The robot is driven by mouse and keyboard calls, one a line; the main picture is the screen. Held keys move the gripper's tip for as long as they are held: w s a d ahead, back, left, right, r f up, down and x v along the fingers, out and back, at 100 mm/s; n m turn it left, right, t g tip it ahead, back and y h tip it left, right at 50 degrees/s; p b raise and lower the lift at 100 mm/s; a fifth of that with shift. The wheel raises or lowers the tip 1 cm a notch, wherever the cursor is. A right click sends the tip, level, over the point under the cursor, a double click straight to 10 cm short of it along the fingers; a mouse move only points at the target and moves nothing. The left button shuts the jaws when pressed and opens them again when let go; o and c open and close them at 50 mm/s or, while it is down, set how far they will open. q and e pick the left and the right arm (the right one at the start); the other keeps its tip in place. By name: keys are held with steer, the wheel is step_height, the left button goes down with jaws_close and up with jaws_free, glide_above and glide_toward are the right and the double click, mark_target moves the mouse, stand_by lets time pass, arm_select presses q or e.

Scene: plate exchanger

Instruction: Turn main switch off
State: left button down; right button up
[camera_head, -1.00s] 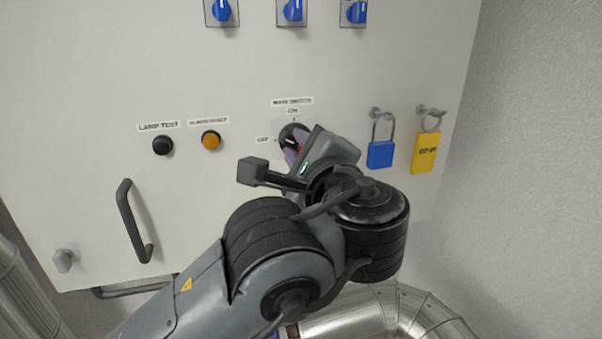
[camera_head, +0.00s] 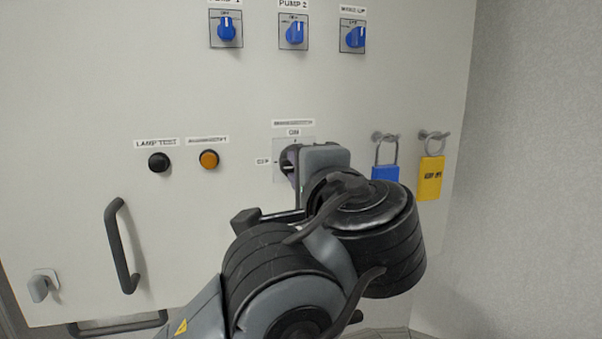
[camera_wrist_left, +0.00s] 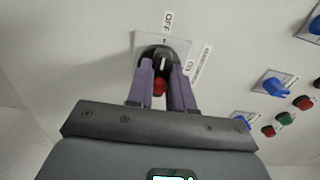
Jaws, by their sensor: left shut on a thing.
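The main switch is a dark rotary knob with a red tip (camera_wrist_left: 161,84), mounted on a square pale plate (camera_head: 281,174) on the cabinet front. ON is marked above the plate and OFF to its left in the head view. My left gripper (camera_wrist_left: 161,92) is shut on the knob, its two purple fingers on either side of it. In the wrist view the red tip points down, away from the OFF label (camera_wrist_left: 168,22) at the top. In the head view my gripper and arm hide most of the knob. My right gripper is not in view.
A black lamp-test button (camera_head: 159,162), an orange button (camera_head: 209,159) and a door handle (camera_head: 121,246) are at left. Blue selector switches (camera_head: 292,32) sit above.

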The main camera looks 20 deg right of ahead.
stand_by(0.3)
arm_select(q)
steer(key=c, duration=1)
jaws_free()
steer(key=s+a+b, duration=0.1)
steer(key=s, duration=0.9)
steer(key=shift+s, duration=0.35)
